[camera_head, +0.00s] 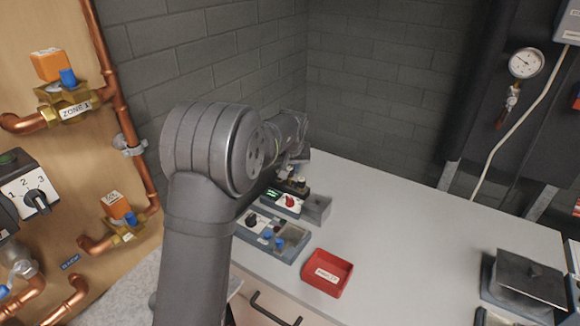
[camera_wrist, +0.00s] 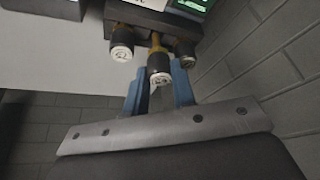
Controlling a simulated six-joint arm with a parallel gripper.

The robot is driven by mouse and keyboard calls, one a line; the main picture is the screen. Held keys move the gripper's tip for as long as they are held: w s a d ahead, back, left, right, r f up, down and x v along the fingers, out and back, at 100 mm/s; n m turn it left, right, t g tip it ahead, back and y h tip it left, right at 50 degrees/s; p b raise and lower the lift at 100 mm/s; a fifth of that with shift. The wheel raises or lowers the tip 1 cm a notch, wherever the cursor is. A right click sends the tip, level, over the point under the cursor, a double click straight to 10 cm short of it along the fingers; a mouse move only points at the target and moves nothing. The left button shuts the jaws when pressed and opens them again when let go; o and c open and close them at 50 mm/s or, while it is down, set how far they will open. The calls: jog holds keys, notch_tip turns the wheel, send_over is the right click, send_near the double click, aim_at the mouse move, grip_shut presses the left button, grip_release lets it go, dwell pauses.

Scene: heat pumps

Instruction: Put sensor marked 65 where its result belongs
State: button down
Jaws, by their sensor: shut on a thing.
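My gripper (camera_wrist: 159,73) has two blue fingers in the wrist view, closed about the middle sensor (camera_wrist: 158,53) of a group of three. This sensor has a dark body, a brass part and a white end face. Its mark is too blurred to read. A second sensor (camera_wrist: 121,44) is to its left and a third (camera_wrist: 186,54) to its right, both by a dark rack (camera_wrist: 150,20). I cannot tell whether the held sensor is clear of the rack. In the head view, my arm hides the gripper. A tester (camera_head: 282,200) with a green display and red knob stands below it.
A grey tray (camera_head: 294,254) with a black knob and blue parts, and a labelled red bin (camera_head: 328,272), are nearer. A small grey box (camera_head: 317,207) is by the tester. A dark covered box (camera_head: 526,278) is at right. The middle worktop is clear; brick walls are behind.

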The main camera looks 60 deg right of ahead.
jog(key=shift+f, duration=1.4)
dwell(0.4)
jog(key=c, duration=1.1)
grip_release()
jog(key=v, duration=1.7)
jog(key=shift+r, duration=0.3)
jog(key=x, duration=1.5)
jog(key=shift+a, duration=0.1)
jog(key=shift+s+r, duration=0.1)
